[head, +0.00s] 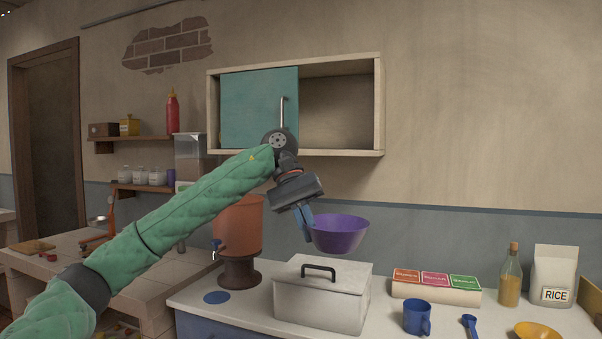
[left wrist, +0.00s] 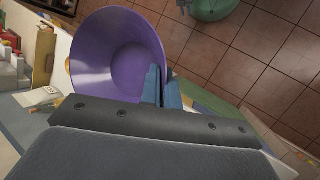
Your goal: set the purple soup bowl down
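The purple soup bowl (head: 339,235) hangs in the air above the counter, roughly upright, behind and above the white lidded box. My left gripper (head: 307,224) is at the bowl's left side, its blue fingers at the rim. In the left wrist view the bowl (left wrist: 118,55) shows its inside, empty, and the blue fingers (left wrist: 162,88) are closed over its wall. My right gripper is in neither view.
The white box (head: 322,296) with a dark handle stands on the counter below. Spice boxes (head: 436,287), a blue mug (head: 417,318), an oil bottle (head: 510,277) and a rice bag (head: 554,276) stand to the right. An orange dispenser (head: 238,228) is at left. An open-fronted wall cabinet (head: 340,113) hangs above.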

